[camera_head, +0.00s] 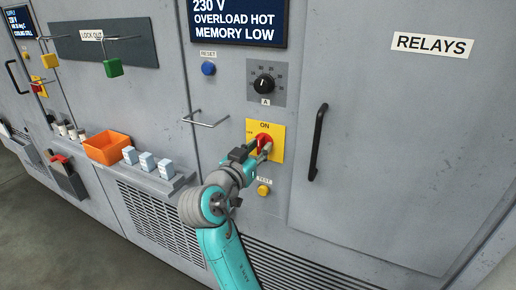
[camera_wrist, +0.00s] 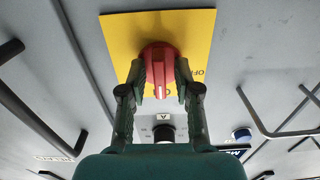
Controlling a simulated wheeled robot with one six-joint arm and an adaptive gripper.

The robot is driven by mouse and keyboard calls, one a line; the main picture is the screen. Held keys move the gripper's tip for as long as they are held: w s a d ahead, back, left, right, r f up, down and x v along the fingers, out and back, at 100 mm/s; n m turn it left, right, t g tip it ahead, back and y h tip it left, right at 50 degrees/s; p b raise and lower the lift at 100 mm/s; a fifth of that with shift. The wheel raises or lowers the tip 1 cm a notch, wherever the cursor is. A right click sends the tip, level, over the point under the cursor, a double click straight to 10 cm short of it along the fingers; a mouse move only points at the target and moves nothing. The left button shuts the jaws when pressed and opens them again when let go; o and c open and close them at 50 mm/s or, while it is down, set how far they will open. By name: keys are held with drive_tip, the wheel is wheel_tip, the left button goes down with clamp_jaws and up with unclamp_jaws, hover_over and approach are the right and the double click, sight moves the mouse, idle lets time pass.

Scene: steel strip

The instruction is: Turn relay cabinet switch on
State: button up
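The relay cabinet switch is a red rotary knob (camera_head: 264,141) on a yellow plate (camera_head: 278,152) marked ON at the top and OFF at the left. In the wrist view, which is upside down, the red knob (camera_wrist: 159,62) stands between my fingers, its pale pointer line running down the picture, toward the ON side. My gripper (camera_wrist: 160,80) is open around the knob, one finger on each side, with a small gap showing beside the handle. In the head view my gripper (camera_head: 258,150) covers part of the knob and plate.
Above the plate is a black dial (camera_head: 264,84); below it is a yellow test button (camera_head: 264,190). A bar handle (camera_head: 206,119) sticks out at left, and a black door handle (camera_head: 318,142) at right. An orange bin (camera_head: 107,148) stands on a shelf further left.

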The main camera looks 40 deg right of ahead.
drive_tip(key=v, duration=1.2)
drive_tip(key=shift+r, duration=0.1)
idle(0.4)
wheel_tip(320, 180, down, 16)
drive_tip(key=a+n+t+y, duration=0.2)
drive_tip(key=n+t+y, duration=0.45)
drive_tip(key=n, duration=0.35)
drive_tip(key=s+a+f+n+t+y, duration=0.2)
drive_tip(key=s+a+f+n+y, duration=0.25)
drive_tip(key=s+f, duration=0.55)
drive_tip(key=s+a+f+n+y, duration=0.1)
drive_tip(key=s+a+f+y, duration=0.15)
drive_tip(key=s, duration=0.35)
drive_tip(key=s+a+f+n+y, duration=0.1)
drive_tip(key=s+a+f+y, duration=0.1)
drive_tip(key=s+f+y, duration=0.3)
drive_tip(key=s+r+m, duration=0.1)
drive_tip(key=s+r, duration=0.1)
drive_tip(key=s, duration=0.5)
drive_tip(key=s+r+m+h, duration=0.1)
drive_tip(key=s+r, duration=0.2)
drive_tip(key=s, duration=0.4)
drive_tip(key=shift+s+a, duration=0.25)
